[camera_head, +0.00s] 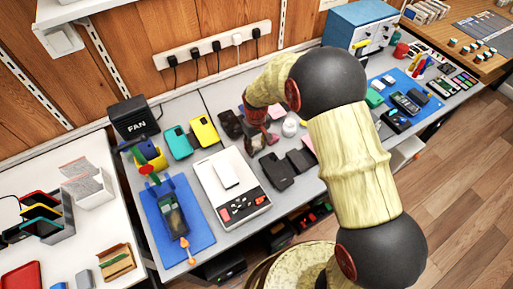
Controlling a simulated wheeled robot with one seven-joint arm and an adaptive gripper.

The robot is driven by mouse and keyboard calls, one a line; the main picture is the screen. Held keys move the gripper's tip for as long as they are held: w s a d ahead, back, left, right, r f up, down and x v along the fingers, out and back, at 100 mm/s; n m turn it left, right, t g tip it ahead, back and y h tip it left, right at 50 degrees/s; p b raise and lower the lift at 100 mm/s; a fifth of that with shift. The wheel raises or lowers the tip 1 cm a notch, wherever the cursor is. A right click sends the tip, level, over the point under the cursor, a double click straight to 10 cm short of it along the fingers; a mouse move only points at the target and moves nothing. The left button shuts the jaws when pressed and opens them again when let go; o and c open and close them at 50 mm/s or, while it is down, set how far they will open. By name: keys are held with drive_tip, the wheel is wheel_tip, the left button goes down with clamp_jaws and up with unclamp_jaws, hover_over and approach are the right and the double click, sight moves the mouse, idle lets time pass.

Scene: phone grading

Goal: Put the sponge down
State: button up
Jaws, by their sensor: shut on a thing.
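My gripper (262,137) points down over the middle of the grey bench, just behind the dark phones. It is small in this view and partly covered by my own wrist. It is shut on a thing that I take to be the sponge. A small pinkish-red patch (273,139) shows at the fingertips, but the sponge's outline is not clear. I cannot tell whether it touches the bench.
Dark phones (277,171) lie in front of my gripper, and a white jar (290,127) stands right of it. A white device (232,190), teal phone (177,143), yellow phone (204,131) and blue mat (197,222) lie left. A power strip (205,52) hangs behind.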

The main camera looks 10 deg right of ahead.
sight(256, 148)
drive_tip(key=shift+r, duration=0.1)
drive_tip(key=o, duration=1.3)
wheel_tip(256, 148, up, 12)
drive_tip(key=p, duration=0.4)
drive_tip(key=shift+r, duration=0.15)
